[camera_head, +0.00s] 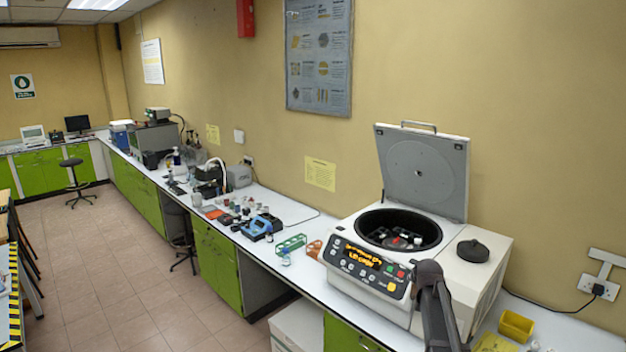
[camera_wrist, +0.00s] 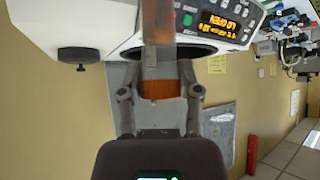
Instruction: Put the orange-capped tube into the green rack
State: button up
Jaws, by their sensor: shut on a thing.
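The orange-capped tube (camera_wrist: 157,45) is in my gripper (camera_wrist: 160,91) in the wrist view, which is upside down. The two fingers are shut on either side of its orange cap, and the long brownish body reaches away toward the top of the picture. The tube is in front of the open centrifuge. The green rack (camera_head: 290,244) stands on the white bench in the head view, left of the centrifuge. In the head view a dark part of my arm shows at the centrifuge's front right; my fingers and the tube are not clearly seen there.
The white centrifuge (camera_head: 364,283) has its lid (camera_head: 421,170) raised and a dark knob on top. An orange rack (camera_head: 314,249) sits between it and the green rack. A blue-and-black device (camera_head: 261,228) is farther left. A yellow bin (camera_head: 516,326) stands at right.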

notch_tip(320, 180, down, 22)
jog(key=b, duration=2.2)
jog(key=shift+f, duration=0.25)
jog(key=shift+w+r, duration=0.1)
